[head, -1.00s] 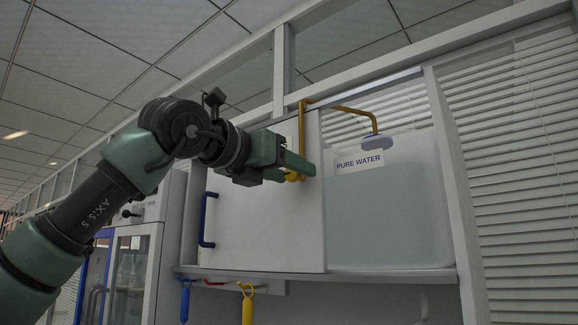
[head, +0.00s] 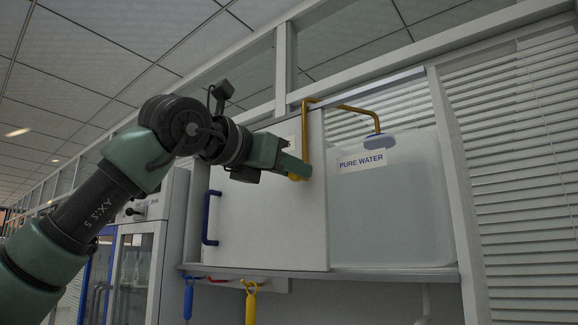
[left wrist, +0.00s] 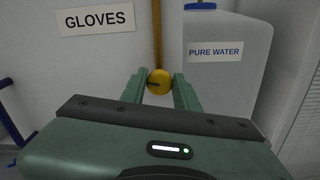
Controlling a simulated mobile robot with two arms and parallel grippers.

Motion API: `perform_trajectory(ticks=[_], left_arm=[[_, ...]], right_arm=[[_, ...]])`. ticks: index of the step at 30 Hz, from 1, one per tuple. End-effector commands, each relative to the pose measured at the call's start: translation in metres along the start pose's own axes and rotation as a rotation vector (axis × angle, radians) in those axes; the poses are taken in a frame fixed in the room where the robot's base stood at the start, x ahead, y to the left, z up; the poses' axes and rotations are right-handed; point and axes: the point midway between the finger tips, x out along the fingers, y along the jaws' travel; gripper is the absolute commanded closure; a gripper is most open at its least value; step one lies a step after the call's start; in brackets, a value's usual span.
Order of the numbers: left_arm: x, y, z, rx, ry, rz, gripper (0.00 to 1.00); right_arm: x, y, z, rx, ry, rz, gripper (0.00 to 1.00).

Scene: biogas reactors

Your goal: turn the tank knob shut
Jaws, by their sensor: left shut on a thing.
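The tank knob (left wrist: 159,82) is a round yellow knob with a dark slot, at the lower end of a yellow pipe. In the left wrist view it sits between the two green fingers of my left gripper (left wrist: 160,90). In the head view my left gripper (head: 298,168) is at the knob (head: 294,178), shut on it and hiding most of it. The pipe (head: 305,130) rises, then bends right to the cap of the translucent tank (head: 390,215), labelled PURE WATER. My right gripper is not in view.
A white cabinet door (head: 265,235) with a blue handle (head: 208,220) stands left of the tank. In the left wrist view it bears a GLOVES label (left wrist: 95,18). Blue (head: 188,300) and yellow (head: 250,305) handled items hang below the shelf. White window frames and blinds are behind.

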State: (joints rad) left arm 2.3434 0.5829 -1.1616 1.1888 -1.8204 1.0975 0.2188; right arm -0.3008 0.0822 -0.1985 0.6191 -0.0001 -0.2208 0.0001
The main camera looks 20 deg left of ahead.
Motion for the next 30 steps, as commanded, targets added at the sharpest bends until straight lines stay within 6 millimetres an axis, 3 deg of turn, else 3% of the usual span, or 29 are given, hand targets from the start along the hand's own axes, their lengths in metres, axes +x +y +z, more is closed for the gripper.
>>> perform_trajectory(ticks=[30], left_arm=[[0.001, -0.001, -0.001, 0.957, 0.003, 0.001, 1.00]], right_arm=[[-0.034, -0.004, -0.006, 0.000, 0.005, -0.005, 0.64]])
